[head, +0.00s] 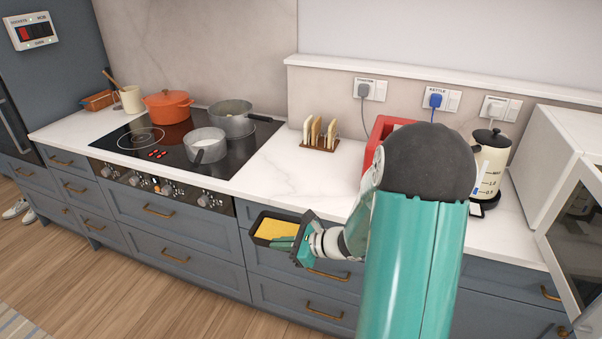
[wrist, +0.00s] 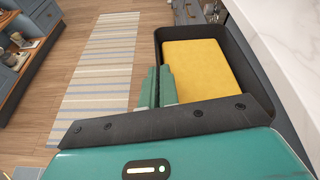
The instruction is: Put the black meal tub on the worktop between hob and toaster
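The black meal tub (head: 254,238) has a yellow filling and hangs in front of the drawers, just off the worktop's front edge. My gripper (head: 288,243) is at its right side. In the wrist view the gripper fingers (wrist: 158,88) are close together on either side of the wall of the tub (wrist: 243,55). The white worktop (head: 277,178) is bare at its front between the black hob (head: 168,133) and the red toaster (head: 378,131). My arm hides much of the toaster.
A toast rack (head: 319,147) stands at the back of that gap. A small pan (head: 206,146), a grey pot (head: 233,124) and an orange pot (head: 167,108) are on the hob. A kettle (head: 489,162) and microwave (head: 548,165) are at right.

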